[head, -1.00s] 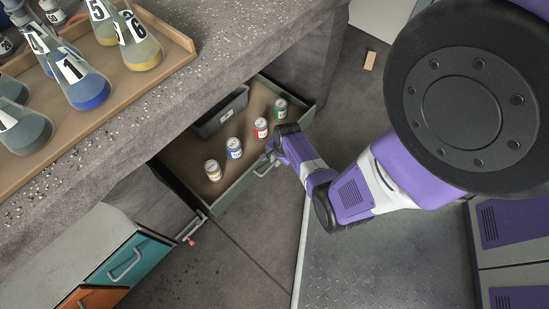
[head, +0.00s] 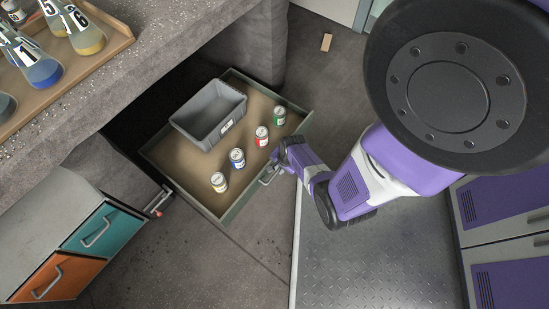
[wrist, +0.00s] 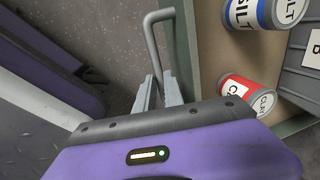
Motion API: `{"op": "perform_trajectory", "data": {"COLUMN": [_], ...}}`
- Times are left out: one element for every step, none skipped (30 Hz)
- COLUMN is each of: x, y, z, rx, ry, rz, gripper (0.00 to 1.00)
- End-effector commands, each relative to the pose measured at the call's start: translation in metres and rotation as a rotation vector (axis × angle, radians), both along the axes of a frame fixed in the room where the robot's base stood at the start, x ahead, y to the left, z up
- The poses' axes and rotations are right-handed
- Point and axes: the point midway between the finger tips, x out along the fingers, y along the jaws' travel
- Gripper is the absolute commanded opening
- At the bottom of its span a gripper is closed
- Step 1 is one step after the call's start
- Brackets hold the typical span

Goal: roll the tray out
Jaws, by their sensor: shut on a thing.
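The tray (head: 180,163) is a shallow green-rimmed drawer with a brown bottom, pulled well out from under the concrete bench. Its grey bar handle (wrist: 152,38) is on the front wall and also shows in the head view (head: 268,178). My gripper (wrist: 160,92) is shut on this handle, with a finger on either side of the bar. In the head view my gripper (head: 274,170) is at the tray's front edge, partly hidden by my wrist. On the tray stand a grey bin (head: 208,118) and upright cans: yellow (head: 219,182), blue (head: 237,158), red (head: 262,136) and green (head: 279,116).
The concrete bench (head: 165,50) overhangs the tray's back and carries a wooden tray (head: 118,42) of flasks. A cabinet with teal (head: 100,231) and orange (head: 55,279) drawers stands at lower left. A small tan block (head: 326,42) lies on the floor. Floor in front is clear.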

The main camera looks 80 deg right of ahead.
Motion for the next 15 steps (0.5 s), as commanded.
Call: {"op": "perform_trajectory", "data": {"x": [-0.004,-0.006,-0.008,-0.010,-0.011,-0.013,-0.014,-0.015,-0.015,-0.015,-0.016,-0.016,-0.016,-0.016,-0.016], "y": [0.002,0.004,0.005,0.006,0.007,0.008,0.009,0.009,0.010,0.010,0.010,0.010,0.010,0.010,0.010], "z": [0.002,0.002,0.002,0.001,0.001,0.001,0.001,0.001,0.000,0.000,0.000,0.000,0.000,0.000,0.000], "rx": [0.000,-0.001,0.000,0.000,0.000,0.000,0.000,0.001,0.001,0.001,0.000,-0.001,-0.001,-0.001,-0.001], "ry": [0.000,0.001,0.000,0.000,0.000,0.000,0.000,-0.001,-0.001,-0.001,-0.001,-0.001,-0.001,-0.001,-0.001], "rz": [0.000,0.000,-0.001,-0.001,0.000,0.000,0.000,0.000,0.000,0.000,0.000,0.000,0.000,0.000,0.000], "gripper": [0.00,0.00,0.00,0.00,0.00,0.00,0.00,0.00,0.00,0.00,0.00,0.00,0.00,0.00,0.00]}}
